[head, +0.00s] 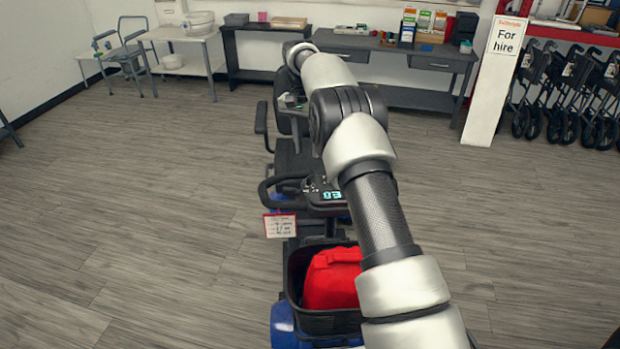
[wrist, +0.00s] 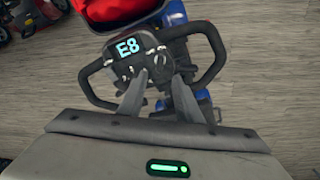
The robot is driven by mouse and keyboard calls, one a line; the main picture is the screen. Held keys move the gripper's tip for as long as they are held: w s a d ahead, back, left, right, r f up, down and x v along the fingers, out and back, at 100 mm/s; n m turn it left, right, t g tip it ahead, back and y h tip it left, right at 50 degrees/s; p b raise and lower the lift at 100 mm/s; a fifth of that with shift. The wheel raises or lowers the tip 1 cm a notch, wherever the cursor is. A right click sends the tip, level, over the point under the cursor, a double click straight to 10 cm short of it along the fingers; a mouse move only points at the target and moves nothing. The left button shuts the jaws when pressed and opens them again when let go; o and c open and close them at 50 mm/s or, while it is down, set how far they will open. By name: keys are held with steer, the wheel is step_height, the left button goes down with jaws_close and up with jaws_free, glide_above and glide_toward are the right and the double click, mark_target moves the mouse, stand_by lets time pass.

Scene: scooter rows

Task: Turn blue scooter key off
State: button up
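The blue scooter (head: 284,322) stands below my arm in the head view, with its black seat behind the handlebars. A round dark dial (wrist: 160,62) and small controls sit below the display. I cannot make out the key for certain among them. My gripper (wrist: 160,82) is open and empty, its two grey fingers apart and pointing at the lower part of the panel. The head view shows only part of my gripper end, near the seat.
A black front basket (head: 298,270) holds a red bag (head: 332,278); a price tag (head: 280,225) hangs by the handlebar. Tables (head: 185,35) and a grey bench (head: 395,55) line the back wall. Folded walkers (head: 570,95) stand at right.

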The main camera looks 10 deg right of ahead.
mark_target(310, 176)
steer(key=f, duration=1)
steer(key=shift+s+d+f, duration=0.2)
steer(key=shift+s+d, duration=0.05)
steer(key=shift+d, duration=0.1)
jaws_close()
